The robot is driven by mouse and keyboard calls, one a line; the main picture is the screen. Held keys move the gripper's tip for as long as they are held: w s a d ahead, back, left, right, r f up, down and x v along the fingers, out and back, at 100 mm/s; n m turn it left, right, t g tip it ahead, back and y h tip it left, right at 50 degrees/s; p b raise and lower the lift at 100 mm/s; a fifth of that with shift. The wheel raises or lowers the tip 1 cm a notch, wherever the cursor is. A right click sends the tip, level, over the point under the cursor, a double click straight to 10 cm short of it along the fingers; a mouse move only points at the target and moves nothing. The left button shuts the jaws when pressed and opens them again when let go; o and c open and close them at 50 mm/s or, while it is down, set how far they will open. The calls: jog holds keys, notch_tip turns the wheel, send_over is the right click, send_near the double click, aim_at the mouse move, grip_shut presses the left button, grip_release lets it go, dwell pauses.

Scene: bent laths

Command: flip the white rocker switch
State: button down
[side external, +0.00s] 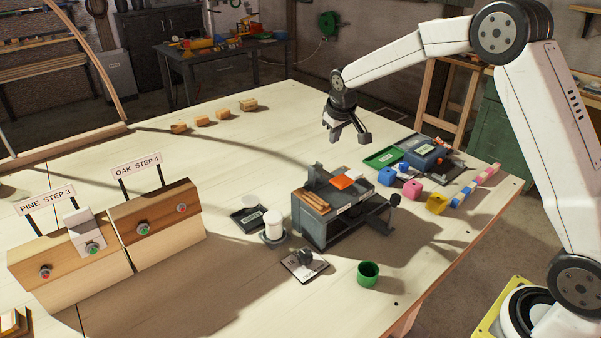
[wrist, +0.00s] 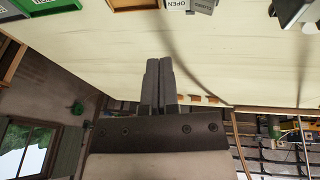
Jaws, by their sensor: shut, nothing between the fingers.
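My gripper (side external: 346,130) hangs in the air above the far part of the table, behind the grey box. In the wrist view my gripper (wrist: 159,62) has its two fingers side by side, shut and empty. I cannot make out a white rocker switch for certain in either view. A small dark plate (side external: 243,222) with a pale round part lies left of the grey box. A labelled plate (side external: 304,264) with a dark raised part lies in front of the box. My gripper is well apart from both.
The grey box (side external: 313,231) bears wooden strips and an orange piece. A white cylinder (side external: 273,222), a green cup (side external: 368,273), a green tray (side external: 384,157) and coloured blocks (side external: 437,203) are around it. Wooden stands (side external: 160,225) fill the left.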

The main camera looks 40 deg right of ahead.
jog(key=shift+s+d+r, duration=0.2)
jog(key=shift+r, duration=0.45)
jog(key=shift+s+d+r, duration=0.2)
jog(key=shift+s+r, duration=0.05)
jog(key=shift+r, duration=0.4)
jog(key=shift+s+d+r, duration=0.2)
jog(key=shift+r, duration=0.45)
jog(key=s+a+m+y, duration=0.1)
jog(key=s+a, duration=0.7)
jog(key=s, duration=0.1)
jog(key=s+a+f, duration=0.1)
jog(key=s+f, duration=0.2)
jog(key=s, duration=0.3)
jog(key=s+a+f, duration=0.1)
jog(key=s+f, duration=0.1)
jog(key=s, duration=0.4)
jog(key=s+a+f+n, duration=0.1)
jog(key=s+f, duration=0.2)
jog(key=s, duration=0.2)
jog(key=shift+s+f+g+y, duration=0.3)
jog(key=shift+s+g+y, duration=0.1)
